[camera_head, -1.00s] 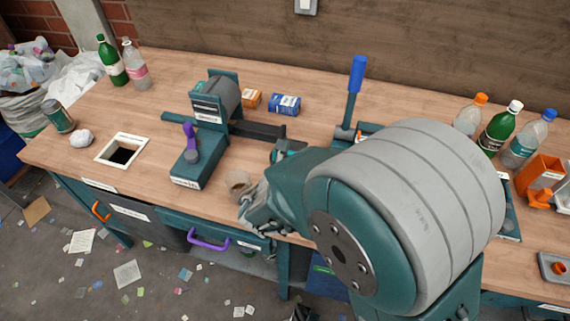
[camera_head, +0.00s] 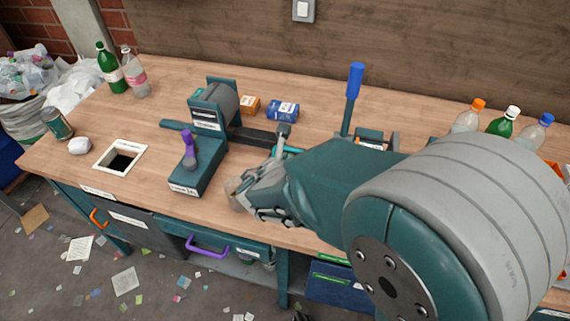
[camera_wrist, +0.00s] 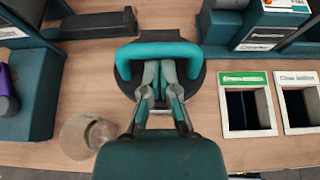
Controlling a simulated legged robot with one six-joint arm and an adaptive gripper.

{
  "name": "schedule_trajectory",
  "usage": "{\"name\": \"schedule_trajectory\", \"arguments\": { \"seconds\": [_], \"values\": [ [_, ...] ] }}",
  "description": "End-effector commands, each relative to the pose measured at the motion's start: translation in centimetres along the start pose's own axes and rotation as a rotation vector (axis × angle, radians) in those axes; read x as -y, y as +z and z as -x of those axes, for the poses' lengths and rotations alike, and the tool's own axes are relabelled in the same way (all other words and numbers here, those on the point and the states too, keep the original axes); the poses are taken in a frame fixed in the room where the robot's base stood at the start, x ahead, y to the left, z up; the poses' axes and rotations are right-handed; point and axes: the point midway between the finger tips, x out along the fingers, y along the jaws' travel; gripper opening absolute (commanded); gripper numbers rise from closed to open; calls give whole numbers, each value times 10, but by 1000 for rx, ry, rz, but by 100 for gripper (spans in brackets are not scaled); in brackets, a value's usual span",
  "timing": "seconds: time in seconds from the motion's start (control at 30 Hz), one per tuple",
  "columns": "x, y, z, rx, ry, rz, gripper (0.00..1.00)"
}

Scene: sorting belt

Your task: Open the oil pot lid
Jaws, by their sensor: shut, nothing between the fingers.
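In the wrist view a round dark lid with a teal bar handle (camera_wrist: 160,48) sits ahead of my gripper (camera_wrist: 160,70). My fingers are shut with nothing between them. Their tips are at the handle, seeming within the span of its bar; whether they touch it I cannot tell. In the head view my gripper (camera_head: 262,190) is over the front of the bench, and only a bit of the teal handle (camera_head: 292,150) shows behind it. The pot body is hidden.
A teal device with a purple knob (camera_head: 190,160) is further left. Framed slots (camera_wrist: 248,108) lie to the right. Bottles stand at the back right. A blue-handled lever (camera_head: 352,95) rises behind my arm.

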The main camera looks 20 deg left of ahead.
Motion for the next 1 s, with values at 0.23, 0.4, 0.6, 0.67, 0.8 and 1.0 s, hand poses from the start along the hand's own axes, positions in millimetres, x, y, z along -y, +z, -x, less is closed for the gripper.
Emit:
{"name": "schedule_trajectory", "arguments": {
  "seconds": [0.23,0.4,0.6,0.67,0.8,1.0],
  "values": [
    [0,27,-6,2,0,-3,0],
    [1,43,-13,2,-1,-2,0],
    [1,60,-24,1,-2,-1,0],
    [1,64,-28,1,-1,-1,0],
    [2,74,-37,1,-2,-1,0],
    [2,80,-45,0,-1,0,0]
  ]
}}
